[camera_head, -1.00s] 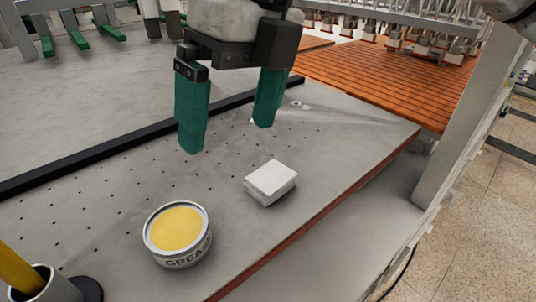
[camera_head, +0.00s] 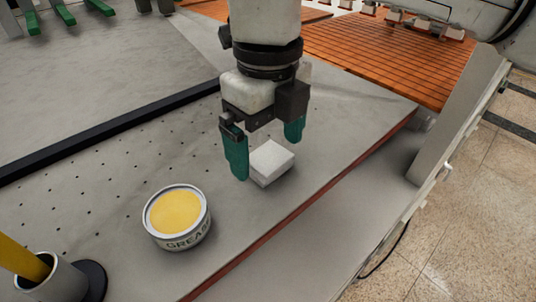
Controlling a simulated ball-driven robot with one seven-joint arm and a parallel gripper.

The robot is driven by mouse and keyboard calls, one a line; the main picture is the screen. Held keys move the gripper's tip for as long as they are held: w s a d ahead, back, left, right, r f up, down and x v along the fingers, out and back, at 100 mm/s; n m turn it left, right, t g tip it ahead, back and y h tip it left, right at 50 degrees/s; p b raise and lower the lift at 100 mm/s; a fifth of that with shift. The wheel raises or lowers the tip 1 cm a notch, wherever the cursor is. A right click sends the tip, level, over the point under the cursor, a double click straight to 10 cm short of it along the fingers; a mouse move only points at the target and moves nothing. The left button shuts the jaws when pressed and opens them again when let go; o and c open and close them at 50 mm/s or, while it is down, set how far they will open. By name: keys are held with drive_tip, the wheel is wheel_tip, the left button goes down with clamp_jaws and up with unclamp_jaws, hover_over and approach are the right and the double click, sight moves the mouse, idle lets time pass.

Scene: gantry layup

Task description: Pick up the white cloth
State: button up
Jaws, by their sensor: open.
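The white cloth (camera_head: 271,162) is a small folded block lying on the grey perforated table (camera_head: 130,215), near its front right edge. My gripper (camera_head: 266,155) has two green fingers and points down at the cloth. The fingers are apart, one at the cloth's left side and the other behind its upper right. Whether either finger touches the cloth I cannot tell. The cloth's far side is partly hidden by my gripper.
An open grease tin (camera_head: 177,217) stands left of the cloth. A grey cup with a yellow handle (camera_head: 50,275) is at the lower left. A black rail (camera_head: 110,140) runs behind. Orange slatted panels (camera_head: 400,60) lie at the back right.

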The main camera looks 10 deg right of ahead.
drive_tip(key=shift+f, duration=0.7)
drive_tip(key=shift+c, duration=0.3)
drive_tip(key=c, duration=1.1)
